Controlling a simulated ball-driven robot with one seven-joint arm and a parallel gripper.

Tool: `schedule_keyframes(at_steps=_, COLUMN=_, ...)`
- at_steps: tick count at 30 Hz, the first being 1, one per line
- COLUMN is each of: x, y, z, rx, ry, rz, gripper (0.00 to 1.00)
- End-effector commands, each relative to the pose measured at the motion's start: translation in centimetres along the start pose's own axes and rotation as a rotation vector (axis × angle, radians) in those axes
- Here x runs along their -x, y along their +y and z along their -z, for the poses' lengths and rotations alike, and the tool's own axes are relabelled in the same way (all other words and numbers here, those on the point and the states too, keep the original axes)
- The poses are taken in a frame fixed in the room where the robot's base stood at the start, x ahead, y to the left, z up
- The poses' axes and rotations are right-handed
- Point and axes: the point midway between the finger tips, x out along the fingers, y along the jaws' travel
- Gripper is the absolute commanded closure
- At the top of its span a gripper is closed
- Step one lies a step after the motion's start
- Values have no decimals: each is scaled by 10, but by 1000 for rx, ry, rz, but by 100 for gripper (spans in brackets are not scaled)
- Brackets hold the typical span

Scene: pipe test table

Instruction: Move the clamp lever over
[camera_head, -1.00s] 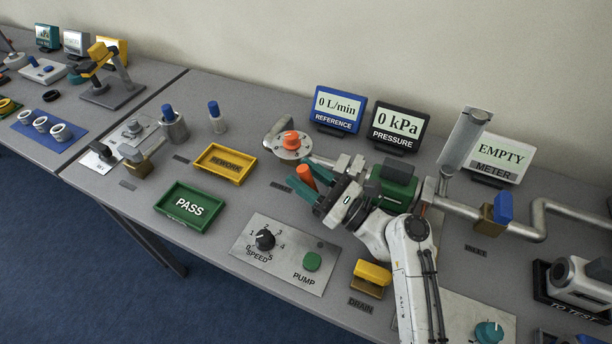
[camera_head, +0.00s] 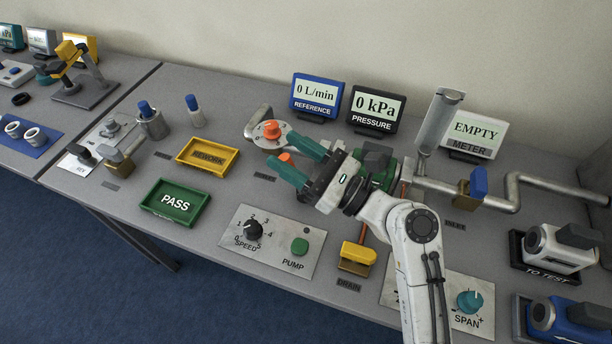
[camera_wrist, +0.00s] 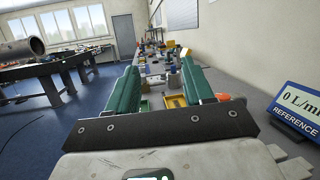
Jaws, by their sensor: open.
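An orange handle (camera_head: 285,158), which I take for the clamp lever, shows only its tip in the head view; my gripper hides the rest. My gripper (camera_head: 287,157) is open, its two teal fingers pointing left over the bench beside the pipe. The orange tip appears between the fingers in the head view, but I cannot tell whether it lies between or below them. In the wrist view, my gripper (camera_wrist: 165,85) shows no handle between its fingers; an orange piece (camera_wrist: 222,97) lies just outside the right finger. The clamp body is hidden behind my gripper.
Displays (camera_head: 317,97) stand behind. The yellow REWORK tray (camera_head: 208,157) and green PASS tray (camera_head: 175,202) lie left. The pump panel (camera_head: 272,242) and yellow drain valve (camera_head: 357,257) are in front.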

Motion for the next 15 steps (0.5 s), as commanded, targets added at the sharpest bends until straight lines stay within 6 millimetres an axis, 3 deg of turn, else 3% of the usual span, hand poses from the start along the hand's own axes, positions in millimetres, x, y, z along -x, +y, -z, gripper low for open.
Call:
schedule_keyframes(at_steps=9, x=35, y=41, z=-38, rx=0, ry=1, rz=2, gripper=48)
schedule_keyframes(at_steps=15, x=47, y=56, z=-53, rx=0, ry=1, rz=1, gripper=48)
